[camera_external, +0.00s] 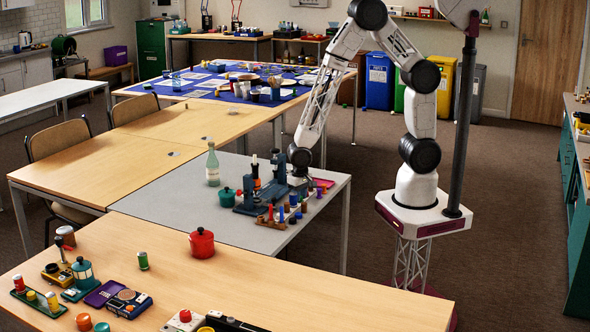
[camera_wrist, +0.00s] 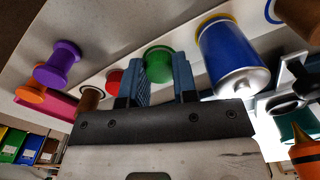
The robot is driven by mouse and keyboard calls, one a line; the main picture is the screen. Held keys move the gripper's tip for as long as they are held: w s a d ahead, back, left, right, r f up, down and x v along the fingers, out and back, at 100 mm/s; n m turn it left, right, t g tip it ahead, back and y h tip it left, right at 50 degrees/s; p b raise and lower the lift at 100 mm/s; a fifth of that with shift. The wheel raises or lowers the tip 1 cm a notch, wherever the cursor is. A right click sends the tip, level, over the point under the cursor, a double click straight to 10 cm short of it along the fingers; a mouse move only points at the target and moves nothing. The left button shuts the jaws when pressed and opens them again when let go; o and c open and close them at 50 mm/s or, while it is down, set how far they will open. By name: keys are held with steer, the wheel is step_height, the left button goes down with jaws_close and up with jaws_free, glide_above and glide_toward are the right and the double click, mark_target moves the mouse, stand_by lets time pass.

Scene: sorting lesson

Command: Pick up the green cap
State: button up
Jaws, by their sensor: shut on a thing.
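The green cap (camera_wrist: 159,62) is round and sits between the two blue fingers of my gripper (camera_wrist: 161,74) in the wrist view. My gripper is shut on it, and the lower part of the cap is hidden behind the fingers. It cannot be told whether the cap still touches the pale surface behind it. In the external view, my gripper is low over the grey table among small coloured pieces, and the cap cannot be made out there.
In the wrist view, a red piece (camera_wrist: 114,80) is close on the left, with a purple spool (camera_wrist: 58,63) farther left. A blue cylinder (camera_wrist: 232,57) with a silver end is close on the right. A green-lidded pot (camera_external: 226,197) stands on the grey table (camera_external: 160,210).

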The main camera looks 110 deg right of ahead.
steer(key=shift+r, duration=0.55)
steer(key=shift+s+r, duration=0.25)
steer(key=shift+r, duration=0.9)
steer(key=s+a+r, duration=0.1)
steer(key=s+a, duration=0.1)
steer(key=s, duration=1.3)
steer(key=shift+s+a+r, duration=0.15)
steer(key=shift+a, duration=0.1)
